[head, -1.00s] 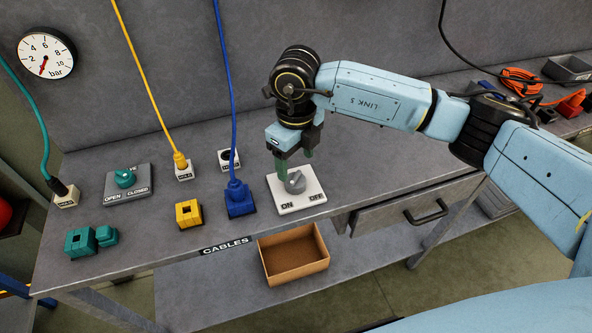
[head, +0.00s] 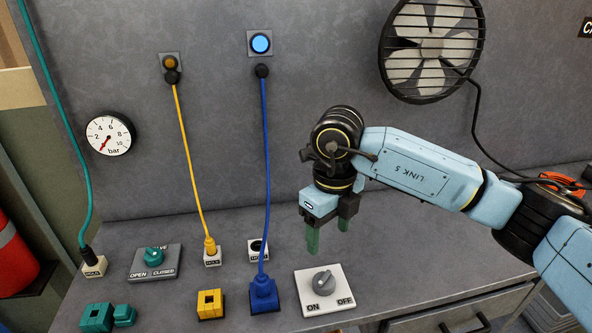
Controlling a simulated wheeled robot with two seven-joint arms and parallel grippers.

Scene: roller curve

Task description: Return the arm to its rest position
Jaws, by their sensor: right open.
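My right arm (head: 425,175) comes in from the right over the workbench. My right gripper (head: 328,238) is open and empty, with its two green fingers pointing down. It hangs above and behind the white ON/OFF switch plate (head: 338,300), apart from its grey knob (head: 323,282). The knob's pointer is hard to read at this size. My left gripper is not in view.
Yellow (head: 190,165) and blue cables (head: 265,165) run up the back wall. A caged fan (head: 432,48) hangs above the arm.

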